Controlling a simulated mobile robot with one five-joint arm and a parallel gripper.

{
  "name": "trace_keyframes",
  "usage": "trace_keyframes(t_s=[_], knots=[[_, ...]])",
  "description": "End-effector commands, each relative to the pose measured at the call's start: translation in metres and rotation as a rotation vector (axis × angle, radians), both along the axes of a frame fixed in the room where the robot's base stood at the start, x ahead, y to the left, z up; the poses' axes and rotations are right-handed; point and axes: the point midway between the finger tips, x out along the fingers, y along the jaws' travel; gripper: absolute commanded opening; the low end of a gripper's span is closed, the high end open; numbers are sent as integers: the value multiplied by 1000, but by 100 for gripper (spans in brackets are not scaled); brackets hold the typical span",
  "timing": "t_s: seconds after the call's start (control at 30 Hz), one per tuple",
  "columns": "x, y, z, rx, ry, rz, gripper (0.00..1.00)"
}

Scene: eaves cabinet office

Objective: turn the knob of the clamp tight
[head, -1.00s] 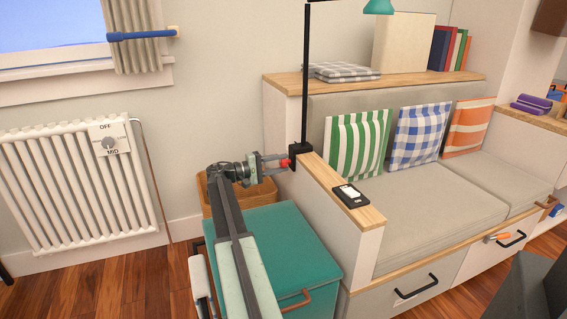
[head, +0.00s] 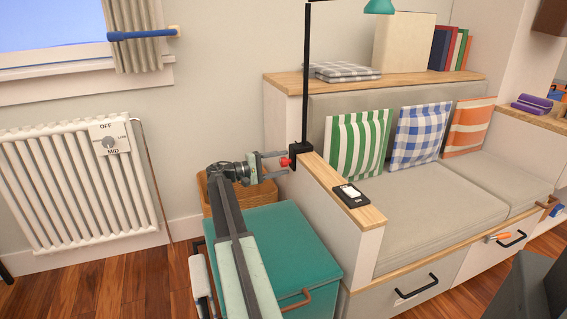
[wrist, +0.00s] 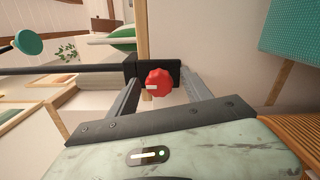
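The black clamp (head: 301,149) of a lamp grips the end of the bench's wooden armrest top. Its red knob (head: 285,162) faces my gripper (head: 279,163). In the wrist view the knob (wrist: 160,80) is faceted, with a pale mark at its left side, in front of the black clamp body (wrist: 131,70). The fingers of my gripper (wrist: 157,90) stand apart on either side of the knob, with a gap on both sides. My gripper is open and holds nothing. The tightness of the clamp cannot be told.
A black lamp pole (head: 306,75) rises from the clamp. The bench armrest (head: 345,205) carries a small black-and-white device (head: 350,195). A radiator (head: 75,190) is at left.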

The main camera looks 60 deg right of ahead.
Motion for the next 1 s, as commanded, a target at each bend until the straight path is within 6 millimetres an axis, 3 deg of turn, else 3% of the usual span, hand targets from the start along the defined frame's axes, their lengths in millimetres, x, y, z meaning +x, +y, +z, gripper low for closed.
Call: trace_keyframes(t_s=[0.17, 0.43, 0.6, 1.0], knots=[[3, 4, 0, -1, 0, 1, 57], [33, 45, 0, 0, 0, 3, 57], [44, 61, 0, 0, 0, 1, 57], [45, 63, 0, 0, 0, 0, 57]])
